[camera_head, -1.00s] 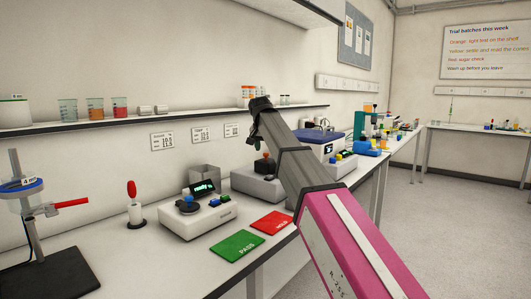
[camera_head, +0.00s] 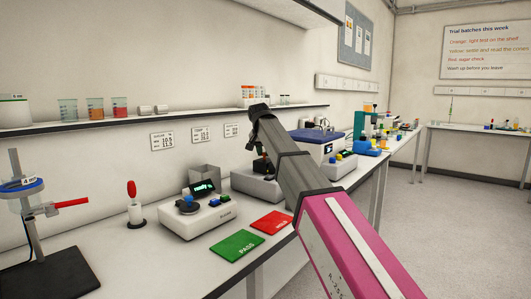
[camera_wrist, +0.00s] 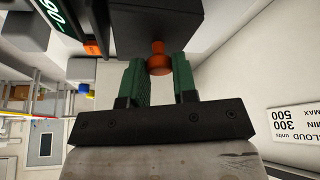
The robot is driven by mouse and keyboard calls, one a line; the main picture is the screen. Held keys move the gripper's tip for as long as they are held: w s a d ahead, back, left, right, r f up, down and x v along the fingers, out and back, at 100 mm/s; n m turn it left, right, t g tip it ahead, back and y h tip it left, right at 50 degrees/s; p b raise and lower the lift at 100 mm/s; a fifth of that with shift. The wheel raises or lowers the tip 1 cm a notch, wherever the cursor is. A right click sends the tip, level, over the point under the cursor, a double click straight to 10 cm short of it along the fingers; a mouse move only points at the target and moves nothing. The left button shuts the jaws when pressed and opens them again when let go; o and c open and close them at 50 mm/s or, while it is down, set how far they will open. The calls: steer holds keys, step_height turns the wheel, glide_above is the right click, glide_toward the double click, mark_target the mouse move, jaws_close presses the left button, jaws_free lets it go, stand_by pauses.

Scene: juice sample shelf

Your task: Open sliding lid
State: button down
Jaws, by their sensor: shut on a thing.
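An orange knob (camera_wrist: 158,65) stands out from a dark block (camera_wrist: 157,28) in the wrist view. My gripper (camera_wrist: 160,72) has its two green fingers on either side of the knob and is shut on it. In the head view my gripper (camera_head: 262,149) reaches down to the dark block (camera_head: 264,167) on a grey instrument (camera_head: 246,183) at mid-bench. The knob is hidden there by my gripper and arm. Whether the dark block is the sliding lid, and whether it is open, I cannot tell.
A light instrument with a "ready" screen (camera_head: 203,187) stands left of the grey one. A green PASS mat (camera_head: 237,246) and a red mat (camera_head: 272,222) lie in front. A shelf (camera_head: 190,119) with beakers runs above. A blue-topped instrument (camera_head: 318,146) stands behind right.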

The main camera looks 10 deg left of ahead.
steer(key=w+a, duration=0.1)
steer(key=a, duration=0.1)
steer(key=w+a, duration=0.1)
steer(key=a, duration=0.1)
steer(key=w+a, duration=0.2)
steer(key=shift+a, duration=0.3)
steer(key=c, duration=0.9)
jaws_free()
steer(key=shift+s, duration=0.15)
steer(key=v, duration=1)
steer(key=shift+s+r, duration=0.2)
steer(key=shift+r, duration=0.15)
